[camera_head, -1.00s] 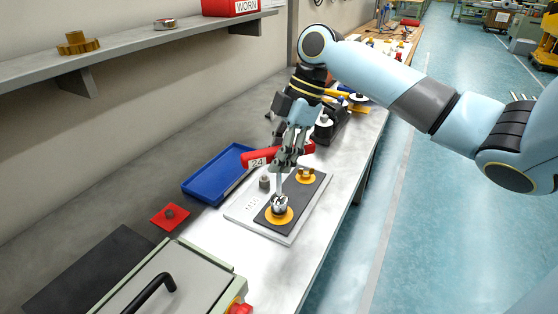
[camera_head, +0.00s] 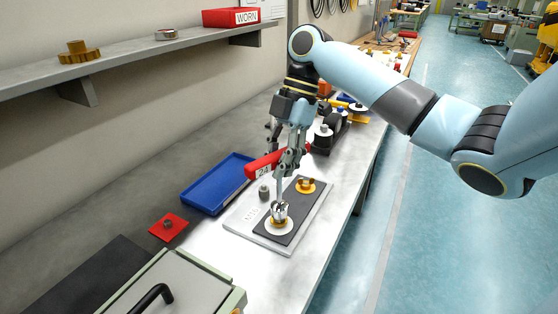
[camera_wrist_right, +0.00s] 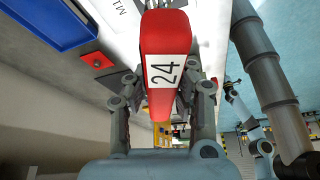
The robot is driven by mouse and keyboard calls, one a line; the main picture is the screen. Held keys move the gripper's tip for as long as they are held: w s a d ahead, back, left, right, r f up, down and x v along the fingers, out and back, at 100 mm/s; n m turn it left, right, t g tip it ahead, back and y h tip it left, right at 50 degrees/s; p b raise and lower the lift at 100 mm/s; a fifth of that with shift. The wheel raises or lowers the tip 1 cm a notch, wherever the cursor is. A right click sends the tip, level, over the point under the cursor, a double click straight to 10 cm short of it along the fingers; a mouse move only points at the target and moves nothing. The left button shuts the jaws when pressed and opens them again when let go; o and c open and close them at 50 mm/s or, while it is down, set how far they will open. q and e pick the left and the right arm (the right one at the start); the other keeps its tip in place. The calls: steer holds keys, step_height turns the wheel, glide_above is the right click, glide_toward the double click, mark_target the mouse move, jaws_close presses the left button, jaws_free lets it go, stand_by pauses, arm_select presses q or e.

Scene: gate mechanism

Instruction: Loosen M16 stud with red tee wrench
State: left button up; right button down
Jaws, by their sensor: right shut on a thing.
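The red tee wrench, labelled 24, has its red handle (camera_head: 260,167) in my right gripper (camera_head: 284,158), which is shut on it. Its thin shank goes down to a silver socket (camera_head: 279,211) over a white and yellow ring on the dark strip of the plate (camera_head: 247,217). The socket hides what is under it. A brass fitting (camera_head: 306,185) sits on the strip's far end, and a grey stud-like piece (camera_head: 263,192) stands beside the strip. In the right wrist view the handle (camera_wrist_right: 163,35) lies between my fingers. My left gripper is out of view.
A blue tray (camera_head: 190,196) lies left of the plate and a red pad (camera_head: 168,227) nearer. A green-edged box with a black handle (camera_head: 150,296) is in front. Dark fixtures (camera_head: 325,135) stand behind my gripper. A shelf (camera_head: 130,61) runs along the wall.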

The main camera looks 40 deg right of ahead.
steer(key=shift+r, duration=0.25)
step_height(320, 180, up, 5)
steer(key=p, duration=0.5)
steer(key=shift+f, duration=0.15)
